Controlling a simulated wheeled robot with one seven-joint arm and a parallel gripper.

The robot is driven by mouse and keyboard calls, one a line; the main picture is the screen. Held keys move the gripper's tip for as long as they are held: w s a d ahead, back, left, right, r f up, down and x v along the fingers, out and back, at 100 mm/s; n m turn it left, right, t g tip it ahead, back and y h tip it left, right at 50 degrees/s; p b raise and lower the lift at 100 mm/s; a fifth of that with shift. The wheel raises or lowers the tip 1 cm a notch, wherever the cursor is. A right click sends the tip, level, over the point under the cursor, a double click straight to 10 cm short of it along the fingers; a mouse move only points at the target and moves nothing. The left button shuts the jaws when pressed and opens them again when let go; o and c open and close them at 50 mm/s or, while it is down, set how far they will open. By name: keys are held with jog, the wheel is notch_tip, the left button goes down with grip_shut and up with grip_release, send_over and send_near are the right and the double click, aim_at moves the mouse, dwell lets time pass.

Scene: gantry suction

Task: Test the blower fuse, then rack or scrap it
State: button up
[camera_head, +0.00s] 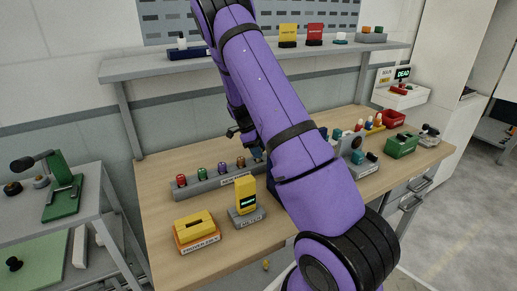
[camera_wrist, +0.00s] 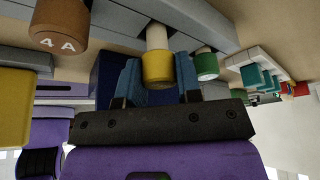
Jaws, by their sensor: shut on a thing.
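In the wrist view my gripper (camera_wrist: 158,80) has its two blue fingers on either side of a yellow-capped fuse with a pale body (camera_wrist: 157,67), shut on it. The pale end of the fuse reaches up to a grey rack bar (camera_wrist: 190,18); I cannot tell whether it is still seated. A brown fuse marked 4A (camera_wrist: 60,22) is to the left and a green one (camera_wrist: 206,65) to the right. In the head view my gripper (camera_head: 254,150) is at the right part of the grey fuse rack (camera_head: 212,186), partly hidden by my arm. The held fuse is hidden there.
A yellow meter (camera_head: 245,192) and a yellow block on a tray (camera_head: 195,228) stand at the bench front. A shelf (camera_head: 130,68) runs above the bench.

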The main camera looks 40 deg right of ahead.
jog(key=shift+f, duration=0.75)
jog(key=o, duration=1.1)
jog(key=shift+c, duration=0.2)
jog(key=v, duration=0.7)
jog(key=shift+r, duration=0.2)
jog(key=shift+a, duration=0.1)
